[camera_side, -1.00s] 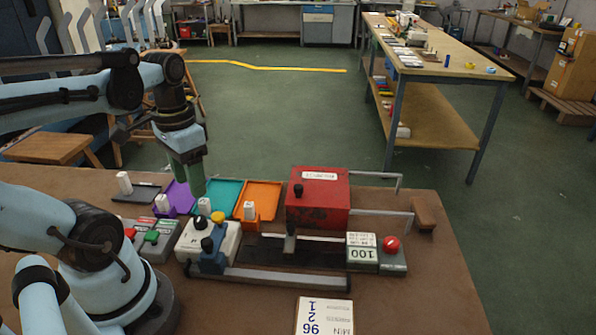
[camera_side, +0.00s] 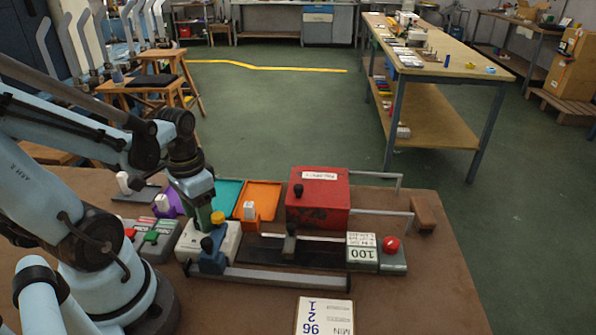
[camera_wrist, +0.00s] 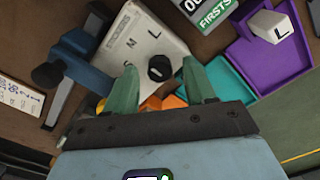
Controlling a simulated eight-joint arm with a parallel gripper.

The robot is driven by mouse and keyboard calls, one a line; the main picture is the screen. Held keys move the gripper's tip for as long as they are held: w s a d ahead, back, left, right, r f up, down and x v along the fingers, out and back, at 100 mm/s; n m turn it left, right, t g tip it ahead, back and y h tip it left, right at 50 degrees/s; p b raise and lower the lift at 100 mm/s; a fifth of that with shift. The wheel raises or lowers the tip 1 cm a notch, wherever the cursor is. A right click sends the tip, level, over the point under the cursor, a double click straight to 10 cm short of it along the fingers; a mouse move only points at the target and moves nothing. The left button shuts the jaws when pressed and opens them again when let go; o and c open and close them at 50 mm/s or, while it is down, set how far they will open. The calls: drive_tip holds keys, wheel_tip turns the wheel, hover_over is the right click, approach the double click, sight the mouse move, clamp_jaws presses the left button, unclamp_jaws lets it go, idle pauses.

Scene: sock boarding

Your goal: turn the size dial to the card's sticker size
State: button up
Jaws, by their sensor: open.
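The size dial (camera_wrist: 160,68) is a black knob on a white box (camera_wrist: 135,42) marked S, M and L. In the wrist view it lies between the green fingertips of my gripper (camera_wrist: 160,72), which is open, with a gap on each side. Which letter the dial points to is too small to tell. In the side view my gripper (camera_side: 204,214) is low over the white box (camera_side: 228,246) and hides the dial. A printed card (camera_side: 325,316) lies at the front edge of the table, reading upside down; I cannot make out a size sticker on it.
A blue clamp-like part (camera_side: 212,254) and a yellow knob (camera_side: 218,218) are close beside my gripper. Purple, teal (camera_side: 228,192) and orange (camera_side: 264,194) trays lie behind.

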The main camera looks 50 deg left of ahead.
drive_tip(key=shift+f, duration=0.15)
drive_tip(key=shift+c, duration=0.3)
clamp_jaws()
drive_tip(key=shift+n, duration=0.3)
drive_tip(key=n, duration=0.4)
drive_tip(key=shift+n, duration=2.4)
